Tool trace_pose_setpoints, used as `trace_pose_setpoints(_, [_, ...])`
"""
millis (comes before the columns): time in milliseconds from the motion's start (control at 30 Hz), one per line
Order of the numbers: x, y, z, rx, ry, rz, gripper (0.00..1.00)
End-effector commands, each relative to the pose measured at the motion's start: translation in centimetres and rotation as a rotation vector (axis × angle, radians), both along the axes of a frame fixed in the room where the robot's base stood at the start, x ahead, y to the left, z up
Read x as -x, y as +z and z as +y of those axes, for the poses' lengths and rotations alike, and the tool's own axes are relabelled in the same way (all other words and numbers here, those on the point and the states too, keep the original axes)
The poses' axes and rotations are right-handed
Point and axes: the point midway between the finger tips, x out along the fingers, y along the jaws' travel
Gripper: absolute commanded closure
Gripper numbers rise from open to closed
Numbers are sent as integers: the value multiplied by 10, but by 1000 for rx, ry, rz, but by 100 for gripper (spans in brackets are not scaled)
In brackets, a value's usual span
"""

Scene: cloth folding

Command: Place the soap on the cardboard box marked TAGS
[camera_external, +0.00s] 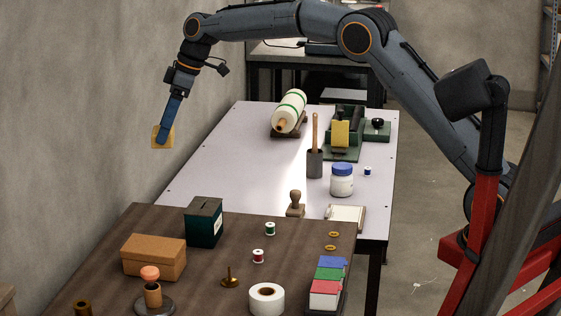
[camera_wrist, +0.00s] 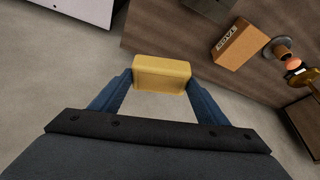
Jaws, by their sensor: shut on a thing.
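The soap is a yellow block (camera_wrist: 161,74), held between the two blue fingers of my gripper (camera_wrist: 160,82) in the wrist view. In the external view the soap (camera_external: 162,137) shows behind my gripper (camera_external: 165,138), high at the left, near the wall. My gripper is shut on it. The cardboard box (camera_external: 153,257) is brown and closed, and sits on the dark wooden table at the lower left. The soap is well apart from the box.
A dark green box (camera_external: 204,222) stands right behind the cardboard box. A stand with an orange top (camera_external: 151,275) stands in front of it. Thread spools, a tape roll (camera_external: 267,299) and coloured cards (camera_external: 328,285) are further right. A pale table (camera_external: 225,155) lies beyond.

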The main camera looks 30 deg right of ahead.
Motion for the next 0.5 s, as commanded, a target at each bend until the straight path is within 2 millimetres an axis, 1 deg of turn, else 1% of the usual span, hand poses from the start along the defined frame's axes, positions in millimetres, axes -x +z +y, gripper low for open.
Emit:
trace_pose_setpoints(33, [22, 7, 21, 2, 17, 3, 58])
trace_pose_setpoints(67, [32, 7, 31, 2, 24, 2, 58])
trace_pose_setpoints(100, [46, 7, 44, 3, 33, 0, 58])
trace_pose_setpoints(167, [69, 6, 62, 4, 46, 1, 58])
trace_pose_setpoints(200, [84, 6, 73, 5, 56, 0, 58])
trace_pose_setpoints(300, [119, 4, 97, 8, 76, -1, 58])
trace_pose_setpoints(400, [147, 3, 113, 9, 91, -5, 58])
trace_pose_setpoints(500, [168, 1, 124, 11, 104, -7, 58])
